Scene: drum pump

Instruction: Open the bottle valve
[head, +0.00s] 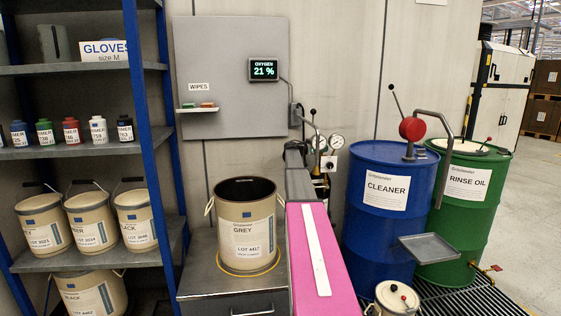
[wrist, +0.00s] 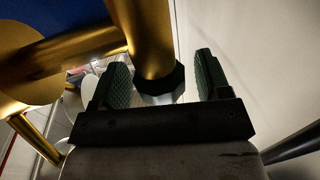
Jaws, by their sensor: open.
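In the wrist view, a brass-coloured valve body (wrist: 148,35) reaches down from the top, ending in a dark, many-sided knob (wrist: 160,82). My gripper (wrist: 162,62) is open, with one green ribbed finger on each side of the knob. A gap shows at the right finger; the left finger is closer, and I cannot tell whether it touches. In the head view, my pink arm hides most of the place by the wall gauges, so the bottle and its valve cannot be made out clearly there.
Two round gauges (head: 336,142) are beyond my arm. A blue cleaner drum (head: 375,225) and a green rinse oil drum (head: 465,215) stand right. A thick brass pipe (wrist: 70,60) crosses the wrist view's left.

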